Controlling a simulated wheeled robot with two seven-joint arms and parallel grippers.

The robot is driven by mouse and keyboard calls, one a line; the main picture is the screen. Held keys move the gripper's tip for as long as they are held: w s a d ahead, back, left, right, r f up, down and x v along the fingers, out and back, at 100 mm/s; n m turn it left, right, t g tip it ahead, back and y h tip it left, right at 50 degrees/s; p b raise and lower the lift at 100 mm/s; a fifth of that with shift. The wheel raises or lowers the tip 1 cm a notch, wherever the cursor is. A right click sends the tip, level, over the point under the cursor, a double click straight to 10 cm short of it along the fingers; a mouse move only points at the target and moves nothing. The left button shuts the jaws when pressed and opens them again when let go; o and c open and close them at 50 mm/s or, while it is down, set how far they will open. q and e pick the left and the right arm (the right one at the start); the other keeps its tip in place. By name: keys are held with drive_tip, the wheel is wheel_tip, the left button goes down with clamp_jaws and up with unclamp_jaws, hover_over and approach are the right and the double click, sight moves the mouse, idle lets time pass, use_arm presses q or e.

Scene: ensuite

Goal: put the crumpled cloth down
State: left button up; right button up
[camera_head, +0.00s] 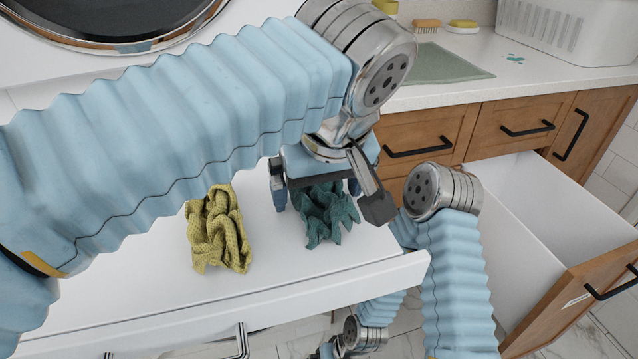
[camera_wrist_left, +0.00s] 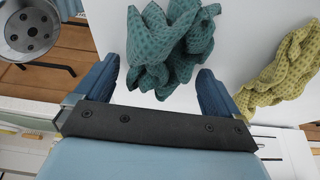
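The crumpled teal cloth (camera_head: 326,215) lies on the white pull-out shelf (camera_head: 150,285), below my left gripper (camera_head: 316,190). In the left wrist view the teal cloth (camera_wrist_left: 168,50) sits between and beyond the two blue fingers of my left gripper (camera_wrist_left: 155,85). The fingers are wide apart, with a gap beside the cloth, and do not appear to pinch it. A second crumpled cloth, mustard yellow (camera_head: 218,230), lies to the left on the same shelf. It also shows in the left wrist view (camera_wrist_left: 285,70). My right gripper does not show clearly.
An open, empty white drawer (camera_head: 530,225) with a wooden front stands at the right. The counter (camera_head: 520,75) behind holds a green mat (camera_head: 445,65), a brush (camera_head: 427,25), a yellow sponge (camera_head: 462,25) and a white basket (camera_head: 570,30). The shelf's front edge is raised.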

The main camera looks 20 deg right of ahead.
sight(331, 200)
use_arm(q)
drive_tip(key=p+v, duration=0.1)
drive_tip(key=v, duration=1)
drive_tip(key=shift+r, duration=0.2)
drive_tip(key=shift+s+r, duration=0.2)
drive_tip(key=shift+r, duration=0.15)
